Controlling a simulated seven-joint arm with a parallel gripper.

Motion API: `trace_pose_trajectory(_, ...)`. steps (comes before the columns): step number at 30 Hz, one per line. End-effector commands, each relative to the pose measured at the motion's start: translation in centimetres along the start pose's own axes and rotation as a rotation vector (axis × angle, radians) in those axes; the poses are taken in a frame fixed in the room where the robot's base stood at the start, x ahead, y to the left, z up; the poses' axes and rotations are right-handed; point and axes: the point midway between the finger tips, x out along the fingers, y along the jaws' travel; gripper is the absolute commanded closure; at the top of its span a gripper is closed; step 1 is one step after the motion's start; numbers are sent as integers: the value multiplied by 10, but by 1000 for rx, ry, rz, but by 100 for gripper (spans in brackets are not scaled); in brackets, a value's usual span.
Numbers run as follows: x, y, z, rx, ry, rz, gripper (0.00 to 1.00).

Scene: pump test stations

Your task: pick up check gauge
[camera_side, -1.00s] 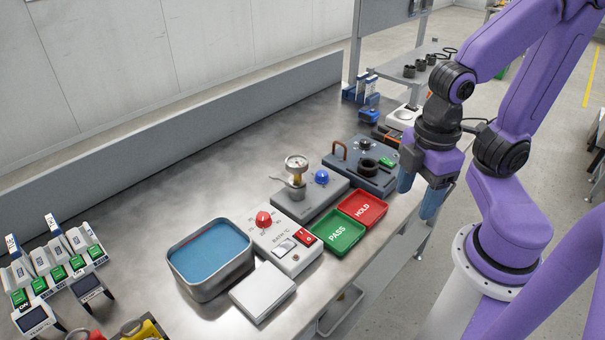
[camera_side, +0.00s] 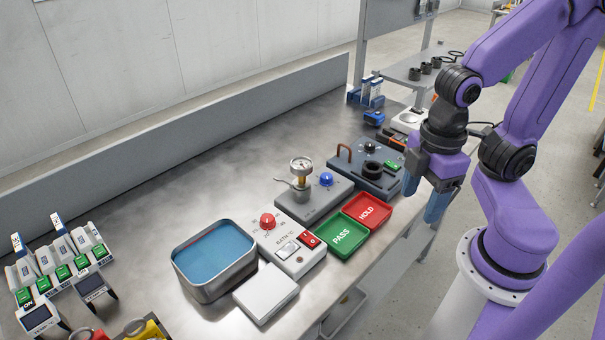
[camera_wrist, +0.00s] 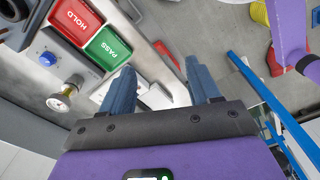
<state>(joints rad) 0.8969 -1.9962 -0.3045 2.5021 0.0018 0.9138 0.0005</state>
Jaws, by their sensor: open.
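The check gauge (camera_side: 301,167) has a round white dial and a brass stem. It stands upright on a grey block (camera_side: 315,205) with a blue knob, and it also shows in the wrist view (camera_wrist: 62,97) at the left. My gripper (camera_side: 425,196) is apart from it, to the right, beyond the bench's front edge. Its two blue fingers are spread and empty, as the wrist view (camera_wrist: 162,73) also shows. The gauge lies outside the space between the fingers.
Beside the gauge block are a green PASS tray (camera_side: 342,237), a red HOLD tray (camera_side: 367,211), a dark station with a handle (camera_side: 368,178) and a white bath controller (camera_side: 290,245). A blue-filled basin (camera_side: 215,257) stands further left.

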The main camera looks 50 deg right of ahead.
Motion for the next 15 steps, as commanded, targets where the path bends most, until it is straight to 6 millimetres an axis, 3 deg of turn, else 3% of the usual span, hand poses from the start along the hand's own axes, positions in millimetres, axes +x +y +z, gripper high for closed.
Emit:
trace_pose_trajectory(2, 0, 0, 0, 0, 0, 0, 38)
trace_pose_trajectory(5, 0, 0, 0, 0, 0, 0, 10)
trace_pose_trajectory(15, 1, -2, -6, 10, 11, -11, 10)
